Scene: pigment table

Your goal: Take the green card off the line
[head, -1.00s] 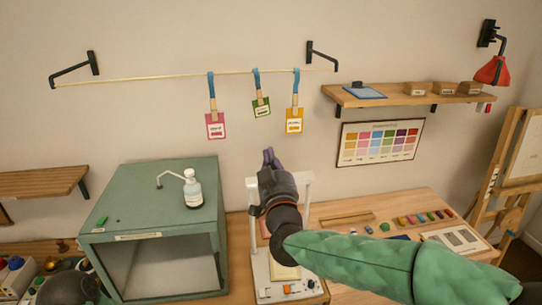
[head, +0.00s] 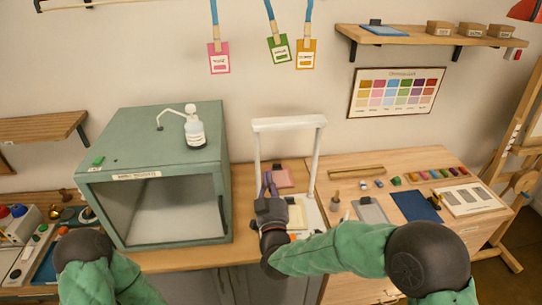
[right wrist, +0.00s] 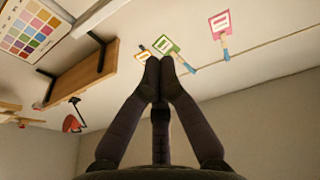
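The green card (head: 280,48) hangs by a clip and blue strap between the pink card (head: 219,57) and the yellow card (head: 306,54). It hangs slightly tilted; the line above it is outside the head view. My right gripper (head: 268,183) shows well below the cards, empty. In the right wrist view the green card (right wrist: 167,46) shows just beyond the tips of my right gripper (right wrist: 159,62), partly covered by them. These fingers are together, apart from the card as far as I can tell. My left gripper is not in view.
A white frame (head: 289,124) stands on the bench behind my right gripper. A green cabinet (head: 150,150) with a pump bottle (head: 194,130) stands to the left. A wall shelf (head: 430,37) and a colour chart (head: 397,91) are at the right. The wall below the cards is clear.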

